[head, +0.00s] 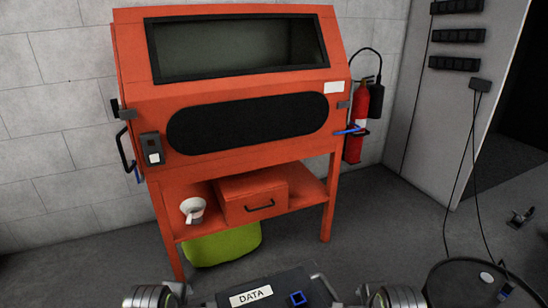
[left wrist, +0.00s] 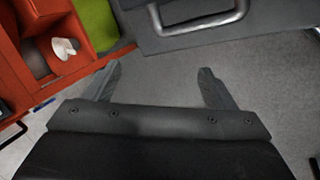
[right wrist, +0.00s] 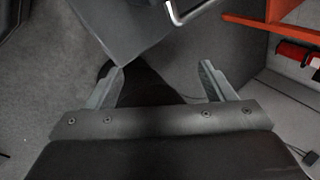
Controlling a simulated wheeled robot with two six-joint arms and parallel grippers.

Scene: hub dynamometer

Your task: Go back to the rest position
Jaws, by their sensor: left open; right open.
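My left gripper (left wrist: 160,70) is open and empty in the left wrist view, its two fingers apart above the grey floor. My right gripper (right wrist: 162,68) is open and empty in the right wrist view, also over the floor. A dark box labelled DATA (head: 285,284) shows at the bottom of the head view, with a blue square on top and metal handles at its sides. It also shows ahead of the left fingers (left wrist: 170,40) and ahead of the right fingers (right wrist: 125,25). Neither gripper touches a handle.
An orange cabinet (head: 230,95) stands against the wall. Its lower shelf holds a white cup (head: 193,210) and an orange drawer box (head: 252,197); a green bag (head: 222,245) lies below. A red extinguisher (head: 357,120) hangs right. A round dark drum (head: 465,285) stands front right.

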